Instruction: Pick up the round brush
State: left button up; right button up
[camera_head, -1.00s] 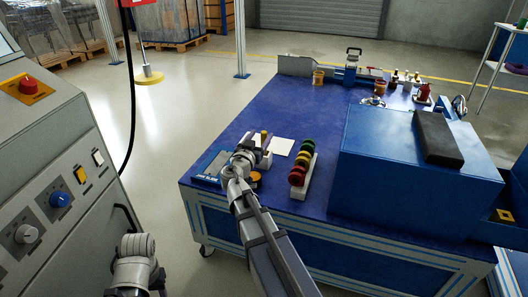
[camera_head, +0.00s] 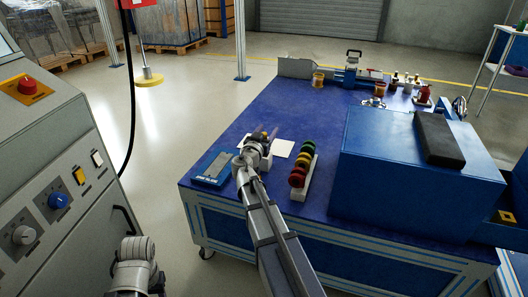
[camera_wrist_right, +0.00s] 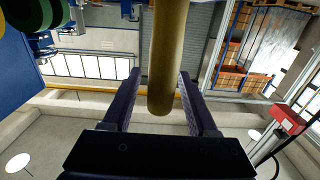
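My right gripper (camera_head: 265,134) is over the work table, at the white block near the left end of the paper. In the right wrist view its two dark fingers (camera_wrist_right: 158,73) stand apart.
The blue table (camera_head: 245,121) holds a blue-framed tray (camera_head: 212,167), a white sheet (camera_head: 282,148) and a rack of red, yellow and green discs (camera_head: 301,165). A large blue box (camera_head: 400,175) stands to the right. A grey control cabinet (camera_head: 45,160) is at the left.

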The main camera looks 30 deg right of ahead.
grip_shut()
dwell(0.6)
